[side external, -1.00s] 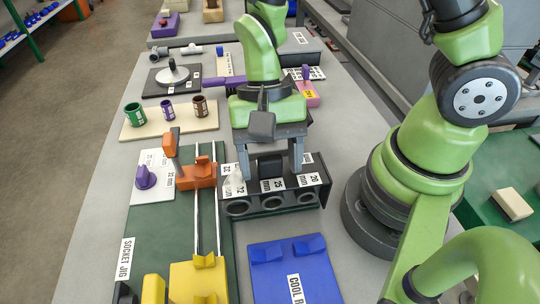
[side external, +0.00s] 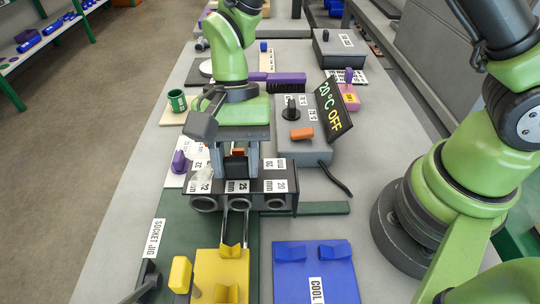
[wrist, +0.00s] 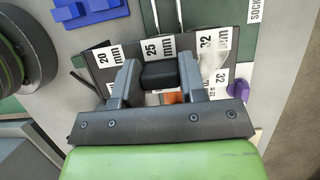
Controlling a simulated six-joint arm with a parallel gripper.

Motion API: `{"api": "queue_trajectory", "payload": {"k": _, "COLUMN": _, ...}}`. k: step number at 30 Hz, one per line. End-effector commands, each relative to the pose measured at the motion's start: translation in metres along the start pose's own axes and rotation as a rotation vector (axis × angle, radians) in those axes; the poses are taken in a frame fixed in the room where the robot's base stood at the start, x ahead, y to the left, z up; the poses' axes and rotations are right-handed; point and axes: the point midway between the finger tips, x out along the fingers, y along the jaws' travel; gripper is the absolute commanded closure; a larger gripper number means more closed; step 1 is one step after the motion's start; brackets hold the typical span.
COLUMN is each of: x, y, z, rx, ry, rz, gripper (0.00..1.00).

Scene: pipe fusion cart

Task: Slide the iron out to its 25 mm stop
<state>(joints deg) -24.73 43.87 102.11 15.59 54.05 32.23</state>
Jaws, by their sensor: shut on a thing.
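The iron appears to be the black block (side external: 245,187) with three round bores and labels 32, 25 and 20 mm; it also shows in the wrist view (wrist: 105,75). It lies across the twin rails of the green socket jig (side external: 185,240). Its middle, 25 mm bore looks roughly in line with the rails. My gripper (side external: 238,165) is shut on the black grip (wrist: 160,75) at the block's middle, one finger on each side. The orange carriage is mostly hidden behind the block; a bit of orange (wrist: 168,97) shows. No stop mark is clearly visible.
A yellow clamp (side external: 222,270) stands at the near end of the rails, with the blue cooling rest (side external: 315,275) to its right. A grey control box (side external: 305,145) with a "20 °C OFF" display stands behind right. A green strip (side external: 315,208) lies bare right of the block.

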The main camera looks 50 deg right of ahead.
Motion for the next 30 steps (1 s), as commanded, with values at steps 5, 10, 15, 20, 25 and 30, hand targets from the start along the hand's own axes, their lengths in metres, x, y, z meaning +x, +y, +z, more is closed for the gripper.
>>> {"api": "queue_trajectory", "payload": {"k": 5, "x": 0.0, "y": -0.011, "z": -0.001, "rx": -0.002, "ry": 0.005, "rz": -0.001, "gripper": 1.0}}
{"api": "queue_trajectory", "payload": {"k": 10, "x": 0.0, "y": -0.011, "z": -0.001, "rx": -0.001, "ry": 0.005, "rz": -0.001, "gripper": 1.0}}
{"api": "queue_trajectory", "payload": {"k": 15, "x": -0.001, "y": -0.011, "z": -0.001, "rx": -0.001, "ry": 0.005, "rz": -0.001, "gripper": 0.53}}
{"api": "queue_trajectory", "payload": {"k": 20, "x": 0.0, "y": -0.011, "z": 0.0, "rx": -0.001, "ry": 0.004, "rz": -0.001, "gripper": 0.36}}
{"api": "queue_trajectory", "payload": {"k": 25, "x": -0.001, "y": -0.011, "z": 0.0, "rx": 0.0, "ry": 0.003, "rz": -0.001, "gripper": 0.36}}
{"api": "queue_trajectory", "payload": {"k": 30, "x": -0.014, "y": -0.012, "z": 0.0, "rx": -0.001, "ry": 0.004, "rz": -0.006, "gripper": 0.36}}
